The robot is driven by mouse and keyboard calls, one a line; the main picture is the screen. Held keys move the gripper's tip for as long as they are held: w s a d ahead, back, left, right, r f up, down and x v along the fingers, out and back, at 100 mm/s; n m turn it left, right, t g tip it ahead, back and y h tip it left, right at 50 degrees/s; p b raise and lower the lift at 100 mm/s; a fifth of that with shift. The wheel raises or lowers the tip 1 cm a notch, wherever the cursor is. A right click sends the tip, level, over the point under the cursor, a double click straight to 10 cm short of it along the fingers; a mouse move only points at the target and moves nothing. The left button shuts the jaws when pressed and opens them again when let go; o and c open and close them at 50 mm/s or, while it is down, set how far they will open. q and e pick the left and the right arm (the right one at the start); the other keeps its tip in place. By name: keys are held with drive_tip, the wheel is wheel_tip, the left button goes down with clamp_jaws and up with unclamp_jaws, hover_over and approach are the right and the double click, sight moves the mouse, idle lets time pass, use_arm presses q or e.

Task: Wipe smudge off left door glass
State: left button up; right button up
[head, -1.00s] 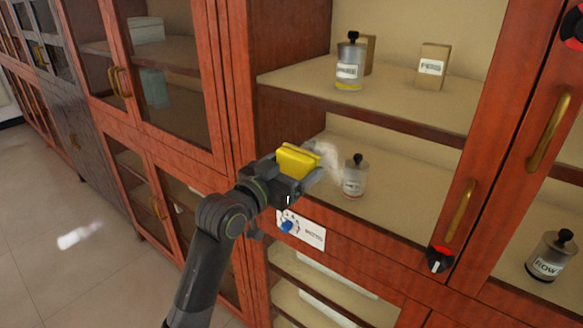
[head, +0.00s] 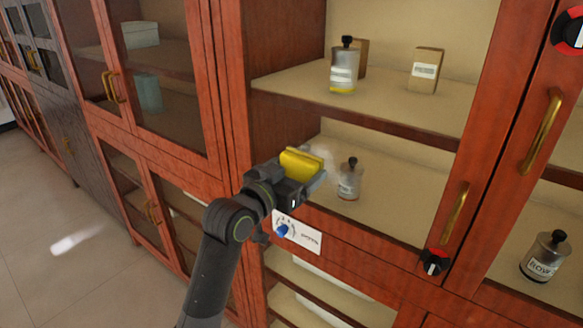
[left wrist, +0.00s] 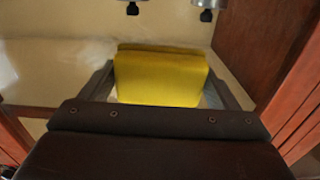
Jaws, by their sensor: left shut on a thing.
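My left gripper (head: 300,178) is shut on a yellow sponge (head: 301,163) in front of the left glass door (head: 400,180) of the cabinet. The sponge also fills the middle of the left wrist view (left wrist: 160,76), between the two fingers. A whitish smudge (head: 326,158) shows on the glass just right of the sponge, partly hidden by it. I cannot tell whether the sponge touches the glass. My right gripper is not in view.
Behind the glass stand a bottle with yellow liquid (head: 344,66), a small box (head: 425,70) and a lower bottle (head: 350,180). A brass handle (head: 456,212) and a red-and-black knob (head: 435,262) sit at the door's right.

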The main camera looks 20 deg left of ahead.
use_arm(q)
drive_tip(key=shift+s+d, duration=0.3)
drive_tip(key=shift+d, duration=0.65)
drive_tip(key=shift+s+d, duration=0.3)
drive_tip(key=shift+d, duration=0.6)
drive_tip(key=shift+s+d, duration=0.25)
drive_tip(key=shift+d, duration=0.45)
